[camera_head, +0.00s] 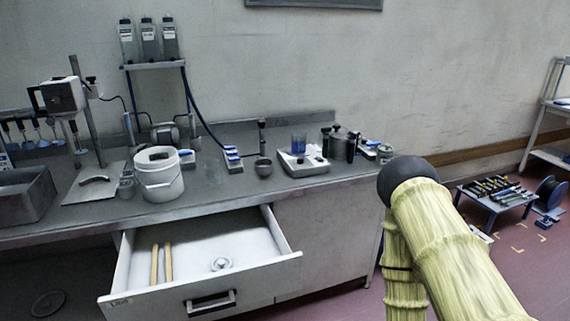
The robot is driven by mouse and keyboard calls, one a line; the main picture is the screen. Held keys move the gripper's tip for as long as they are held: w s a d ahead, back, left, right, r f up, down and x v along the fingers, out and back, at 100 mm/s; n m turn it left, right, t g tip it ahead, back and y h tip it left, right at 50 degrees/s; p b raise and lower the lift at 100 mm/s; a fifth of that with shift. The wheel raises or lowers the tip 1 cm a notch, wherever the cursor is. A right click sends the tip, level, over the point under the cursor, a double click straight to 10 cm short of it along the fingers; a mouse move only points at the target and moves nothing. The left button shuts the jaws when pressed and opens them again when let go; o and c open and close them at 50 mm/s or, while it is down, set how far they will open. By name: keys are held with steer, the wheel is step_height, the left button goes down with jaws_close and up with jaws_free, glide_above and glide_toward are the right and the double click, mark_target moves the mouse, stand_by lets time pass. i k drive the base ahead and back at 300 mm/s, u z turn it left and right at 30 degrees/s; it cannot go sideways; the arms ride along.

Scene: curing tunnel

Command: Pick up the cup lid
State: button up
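A small round pale disc with a raised centre (221,264) lies in the open drawer (140,272); it looks like the cup lid, though it is too small to be sure. It lies on the white drawer floor, right of two light wooden sticks (161,264), apart from them. My arm shows at the right as yellow bamboo-like links with a dark round joint. My gripper is not in view, so its state and any contents are hidden.
The drawer sticks out from under the grey bench (95,214). A low table with tools (495,190) stands at the right.

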mark_target(222, 262)
steer(key=k, duration=1.15)
steer(key=u, duration=0.95)
steer(key=i, duration=0.9)
steer(key=u, duration=0.1)
